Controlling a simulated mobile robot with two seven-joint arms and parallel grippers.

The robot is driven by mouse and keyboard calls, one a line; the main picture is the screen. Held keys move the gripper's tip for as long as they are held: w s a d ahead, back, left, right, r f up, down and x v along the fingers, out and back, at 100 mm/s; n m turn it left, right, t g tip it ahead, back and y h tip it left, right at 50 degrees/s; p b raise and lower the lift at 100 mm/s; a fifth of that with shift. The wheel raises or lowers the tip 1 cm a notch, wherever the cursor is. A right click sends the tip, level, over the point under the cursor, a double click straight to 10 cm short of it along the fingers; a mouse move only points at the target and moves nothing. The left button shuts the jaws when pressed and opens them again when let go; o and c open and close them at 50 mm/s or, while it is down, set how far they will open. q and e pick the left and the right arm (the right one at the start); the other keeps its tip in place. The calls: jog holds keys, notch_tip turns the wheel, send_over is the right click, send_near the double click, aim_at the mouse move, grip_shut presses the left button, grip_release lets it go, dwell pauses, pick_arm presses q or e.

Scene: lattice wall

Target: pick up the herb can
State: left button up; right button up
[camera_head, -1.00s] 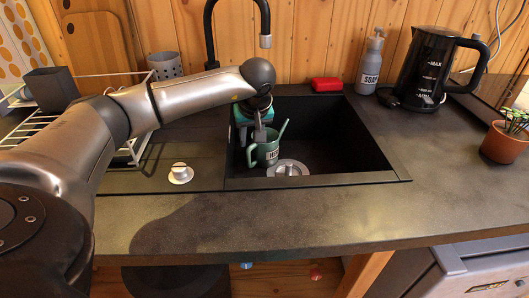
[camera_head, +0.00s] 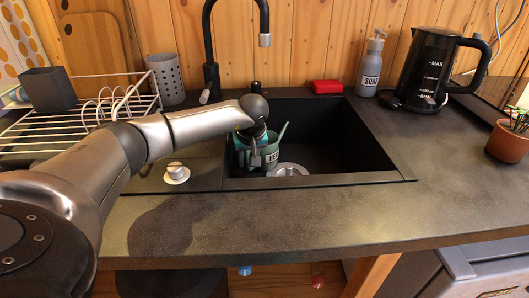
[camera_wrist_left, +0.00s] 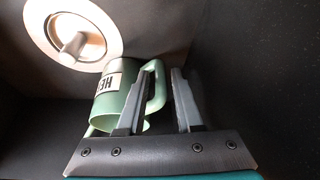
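The herb can (camera_head: 270,157) is a green can with a handle, a spout and a white label, and it stands in the left part of the black sink. It also shows in the left wrist view (camera_wrist_left: 120,88), tilted in the picture, with its label partly cut off by the finger. My left gripper (camera_wrist_left: 167,80) is at the can's handle, with its fingers apart and the handle between them. In the head view my left gripper (camera_head: 254,152) hides part of the can. I cannot tell whether the fingers touch the handle. My right gripper is not in view.
The sink's walls (camera_head: 360,150) surround the can, and a metal drain (camera_head: 288,169) lies beside it. A tap (camera_head: 208,60) stands behind. The front counter is clear.

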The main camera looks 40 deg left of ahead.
aim_at(248, 172)
pick_arm(q)
jog(key=b+x, duration=0.1)
jog(key=x, duration=0.2)
jog(key=shift+w+a+f, duration=0.15)
jog(key=shift+a+f, duration=0.05)
jog(key=shift+f, duration=0.45)
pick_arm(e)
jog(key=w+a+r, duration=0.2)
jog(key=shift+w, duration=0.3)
pick_arm(q)
grip_shut()
dwell(0.6)
